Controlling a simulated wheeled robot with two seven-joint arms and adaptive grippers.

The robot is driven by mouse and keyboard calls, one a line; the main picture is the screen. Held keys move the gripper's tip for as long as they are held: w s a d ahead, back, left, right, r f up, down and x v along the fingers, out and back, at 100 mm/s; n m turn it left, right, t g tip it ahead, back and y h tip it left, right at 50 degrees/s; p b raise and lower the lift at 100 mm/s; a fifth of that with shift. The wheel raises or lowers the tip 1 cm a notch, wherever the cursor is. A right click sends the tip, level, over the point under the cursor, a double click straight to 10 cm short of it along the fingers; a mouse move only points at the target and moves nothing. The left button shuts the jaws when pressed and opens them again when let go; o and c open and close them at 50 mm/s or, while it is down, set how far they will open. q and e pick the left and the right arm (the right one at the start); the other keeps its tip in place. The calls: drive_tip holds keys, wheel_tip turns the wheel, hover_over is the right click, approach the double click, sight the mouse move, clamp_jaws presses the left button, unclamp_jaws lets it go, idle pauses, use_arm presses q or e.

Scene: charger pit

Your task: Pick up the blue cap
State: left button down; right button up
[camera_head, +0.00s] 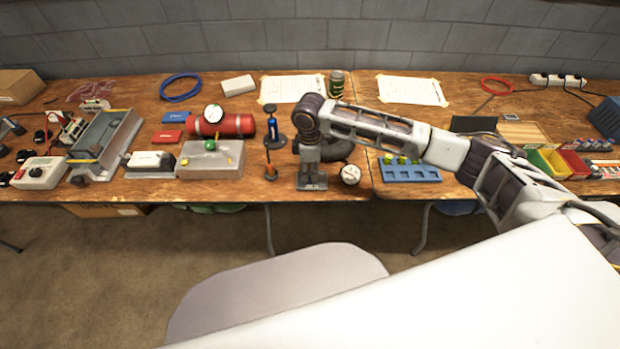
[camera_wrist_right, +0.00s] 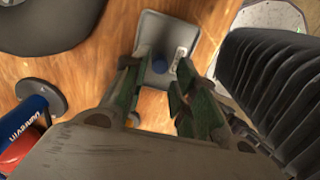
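The blue cap (camera_wrist_right: 185,67) shows in the right wrist view as a small round blue piece over a grey rectangular base (camera_wrist_right: 157,30). In the head view the base (camera_head: 312,187) is at the front of the table's middle, and the cap is hidden by my right arm. My right gripper (camera_wrist_right: 153,75) is open, with its green-sided fingers apart over the base. The cap shows close to the right finger; I cannot tell if they touch. In the head view the right gripper (camera_head: 309,170) points down. My left gripper is not in view.
A white ball (camera_head: 350,174) and a blue tray (camera_head: 408,173) are to the right of the base. A black-and-orange stand (camera_head: 270,168) and a red cylinder (camera_head: 232,126) are to the left. A dark ring (camera_head: 341,147) lies behind. The table's front edge is close.

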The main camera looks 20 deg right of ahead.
sight(310, 176)
drive_tip(key=shift+f, duration=1.55)
drive_tip(key=shift+c, duration=0.4)
drive_tip(key=c, duration=0.4)
